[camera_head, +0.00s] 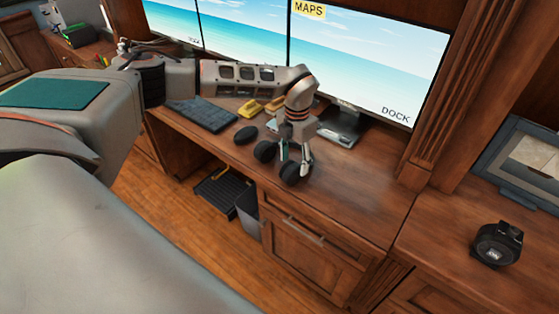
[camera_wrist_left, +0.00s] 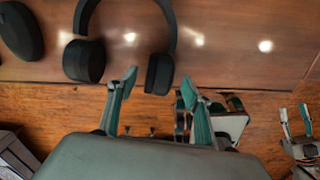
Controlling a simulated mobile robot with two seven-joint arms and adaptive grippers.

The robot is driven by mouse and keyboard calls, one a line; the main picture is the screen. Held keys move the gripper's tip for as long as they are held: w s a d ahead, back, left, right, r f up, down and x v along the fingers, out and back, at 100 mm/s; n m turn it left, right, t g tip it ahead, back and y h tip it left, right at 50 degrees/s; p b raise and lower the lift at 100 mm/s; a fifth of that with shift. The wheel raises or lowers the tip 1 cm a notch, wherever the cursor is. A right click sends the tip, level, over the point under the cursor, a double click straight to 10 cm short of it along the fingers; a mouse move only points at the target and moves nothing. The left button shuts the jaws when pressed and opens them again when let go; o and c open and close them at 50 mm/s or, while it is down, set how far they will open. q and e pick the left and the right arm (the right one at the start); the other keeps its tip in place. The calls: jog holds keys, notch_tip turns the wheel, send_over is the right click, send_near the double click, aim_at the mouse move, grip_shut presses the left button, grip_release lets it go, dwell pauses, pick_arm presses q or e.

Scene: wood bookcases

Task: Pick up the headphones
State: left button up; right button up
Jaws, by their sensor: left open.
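The black headphones (camera_head: 264,152) lie on the wooden desk in the head view, partly hidden by my left gripper (camera_head: 294,161). In the left wrist view, one ear cup (camera_wrist_left: 84,61) is left of my left gripper (camera_wrist_left: 157,85). The other ear cup (camera_wrist_left: 159,73) shows between its two spread fingertips. The headband curves out of the top of that view. My left gripper is open, and I cannot tell whether it touches the ear cup. My right gripper (camera_wrist_left: 295,121) shows at the right edge of the left wrist view, its fingers apart and empty.
A black mouse (camera_head: 246,134), a keyboard (camera_head: 202,114) and yellow items (camera_head: 250,108) are on the desk behind and left of the headphones. Monitors (camera_head: 365,60) stand at the back. A black device (camera_head: 497,243) sits at right. The desk right of the headphones is clear.

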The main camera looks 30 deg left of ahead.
pick_arm(q)
jog(key=shift+f, duration=1.15)
jog(key=c, duration=1.3)
jog(key=shift+w+r, duration=0.1)
jog(key=shift+r, duration=0.1)
